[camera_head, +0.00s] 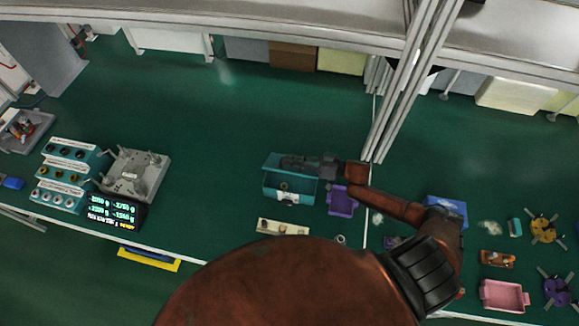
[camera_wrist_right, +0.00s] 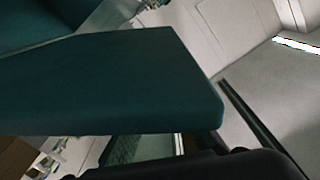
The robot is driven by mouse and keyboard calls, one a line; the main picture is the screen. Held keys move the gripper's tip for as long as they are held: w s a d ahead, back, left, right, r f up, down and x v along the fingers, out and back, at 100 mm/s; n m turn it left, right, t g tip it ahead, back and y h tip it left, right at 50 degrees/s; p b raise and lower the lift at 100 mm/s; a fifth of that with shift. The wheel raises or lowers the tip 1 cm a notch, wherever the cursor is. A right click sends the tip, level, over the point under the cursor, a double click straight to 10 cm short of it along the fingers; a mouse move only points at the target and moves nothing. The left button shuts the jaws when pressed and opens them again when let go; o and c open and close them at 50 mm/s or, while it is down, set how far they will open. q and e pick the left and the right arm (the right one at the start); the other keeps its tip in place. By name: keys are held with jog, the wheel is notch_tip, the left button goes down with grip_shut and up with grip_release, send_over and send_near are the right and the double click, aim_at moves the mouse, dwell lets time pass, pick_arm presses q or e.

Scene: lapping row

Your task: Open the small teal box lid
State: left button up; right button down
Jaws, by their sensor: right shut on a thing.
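The small teal box (camera_head: 289,196) stands on the green bench in the middle of the head view, with a small object visible inside it. Its lid (camera_head: 273,161) is raised along the far side of the box. My right gripper (camera_head: 290,163) reaches in from the right and is shut on the lid. In the right wrist view the lid (camera_wrist_right: 120,80) is a large, dark teal panel filling the middle, and my dark gripper (camera_wrist_right: 215,165) shows along the bottom edge. My left gripper is not in view.
A purple bin (camera_head: 342,201) stands just right of the box. A pale strip with small parts (camera_head: 283,228) lies in front. Teal racks (camera_head: 68,175), a grey fixture (camera_head: 135,175) and a digital display (camera_head: 112,212) stand left. Metal posts (camera_head: 405,85) rise behind. Bench behind the box is clear.

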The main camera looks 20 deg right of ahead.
jog(key=w+d+r+m+b, duration=0.1)
jog(key=w+d+m+b, duration=0.5)
jog(key=w+m, duration=0.5)
jog(key=shift+d+r+b, duration=0.2)
jog(key=shift+d+b, duration=0.15)
jog(key=shift+d, duration=1.05)
jog(key=shift+w, duration=0.15)
jog(key=c, duration=2.1)
grip_release()
jog(key=shift+o, duration=0.7)
